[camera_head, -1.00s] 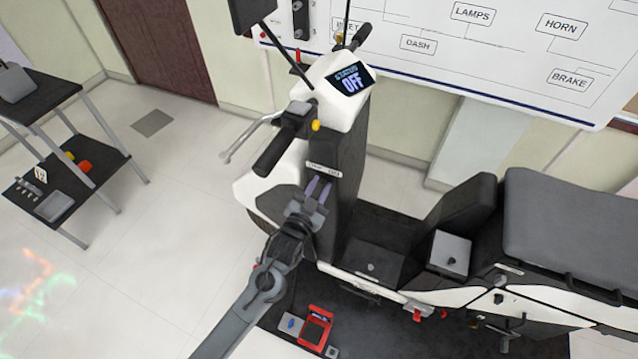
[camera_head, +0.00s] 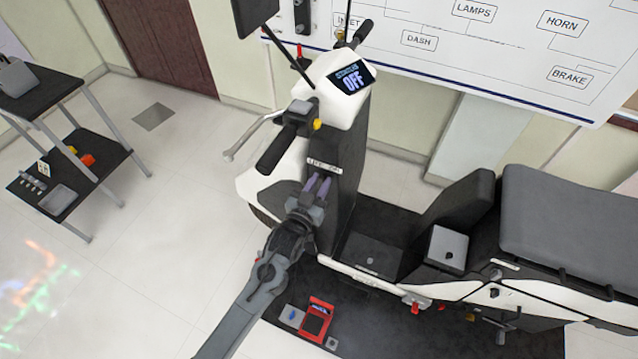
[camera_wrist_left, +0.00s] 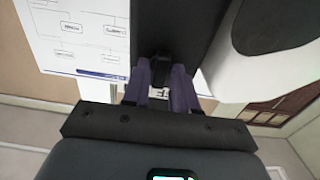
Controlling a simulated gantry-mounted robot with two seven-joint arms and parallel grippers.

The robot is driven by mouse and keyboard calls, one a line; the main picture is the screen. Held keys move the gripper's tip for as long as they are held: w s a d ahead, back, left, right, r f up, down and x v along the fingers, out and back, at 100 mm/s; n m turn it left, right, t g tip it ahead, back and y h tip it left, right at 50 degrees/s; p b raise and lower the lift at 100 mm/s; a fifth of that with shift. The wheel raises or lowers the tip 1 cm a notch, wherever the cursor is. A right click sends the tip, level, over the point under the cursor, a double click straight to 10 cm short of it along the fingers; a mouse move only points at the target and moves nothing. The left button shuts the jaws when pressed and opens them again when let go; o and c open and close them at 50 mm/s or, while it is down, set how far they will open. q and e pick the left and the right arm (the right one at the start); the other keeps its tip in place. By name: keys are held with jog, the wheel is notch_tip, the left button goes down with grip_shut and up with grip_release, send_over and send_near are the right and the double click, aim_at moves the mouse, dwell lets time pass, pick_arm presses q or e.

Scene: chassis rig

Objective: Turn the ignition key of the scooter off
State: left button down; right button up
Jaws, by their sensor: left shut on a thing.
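The scooter (camera_head: 345,110) stands with its dashboard display (camera_head: 352,78) reading "OFF". My left gripper (camera_head: 318,182) is at the dark front panel below the handlebar, just under a small light label (camera_head: 324,167). In the left wrist view the two purple fingers (camera_wrist_left: 161,88) are shut on a small black piece, the ignition key (camera_wrist_left: 160,68), against the dark panel. The fingers hide most of the key, so its exact angle cannot be told. The key is not visible in the head view. My right gripper is in neither view.
The left handlebar grip (camera_head: 277,150) and brake lever (camera_head: 250,137) are above and left of my gripper. A red device (camera_head: 316,320) lies on the dark mat below. A shelf cart (camera_head: 75,175) stands at left. A wiring board (camera_head: 480,45) hangs behind.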

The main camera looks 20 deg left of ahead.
pick_arm(q)
jog(key=c, duration=1.1)
grip_release()
jog(key=s, duration=1.1)
jog(key=shift+a, duration=0.2)
jog(key=shift+f, duration=0.1)
